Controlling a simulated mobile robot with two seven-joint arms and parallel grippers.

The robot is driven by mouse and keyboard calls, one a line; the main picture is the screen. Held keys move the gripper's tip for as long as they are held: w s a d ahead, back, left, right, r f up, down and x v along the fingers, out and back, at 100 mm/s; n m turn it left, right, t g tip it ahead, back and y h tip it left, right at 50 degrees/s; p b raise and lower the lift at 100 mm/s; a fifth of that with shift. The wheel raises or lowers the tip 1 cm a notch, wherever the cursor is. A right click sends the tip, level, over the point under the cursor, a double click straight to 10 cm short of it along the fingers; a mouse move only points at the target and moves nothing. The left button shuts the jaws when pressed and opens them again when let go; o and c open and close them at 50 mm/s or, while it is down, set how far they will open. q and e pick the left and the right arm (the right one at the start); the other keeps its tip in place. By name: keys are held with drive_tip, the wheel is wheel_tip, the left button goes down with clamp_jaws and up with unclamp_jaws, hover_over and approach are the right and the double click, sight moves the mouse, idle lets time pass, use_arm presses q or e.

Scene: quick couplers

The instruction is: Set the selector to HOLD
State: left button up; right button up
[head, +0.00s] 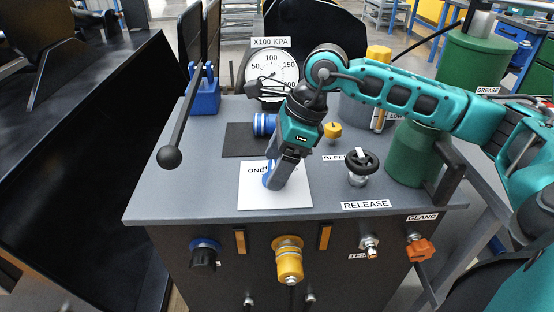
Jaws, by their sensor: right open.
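No HOLD label is readable, and I cannot tell for sure which part is the selector. A RELEASE label (366,205) lies at the front edge of the grey bench top. A black lever (450,172) stands near it at the right, beside a green cylinder (412,152). My right gripper (275,182) is open and points down over a white card (297,193), left of the RELEASE label and well apart from the lever. A blue part shows at its fingertips, and I cannot tell whether they touch it. My left gripper is out of view.
A black handwheel (362,161) stands behind the RELEASE label. A ball-ended lever (170,156) leans at the left by a blue bracket (205,98). A gauge (271,74) stands behind. The front panel carries a yellow coupler (289,262) and an orange knob (421,250).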

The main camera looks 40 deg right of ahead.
drive_tip(key=p+v, duration=0.2)
drive_tip(key=v, duration=1.1)
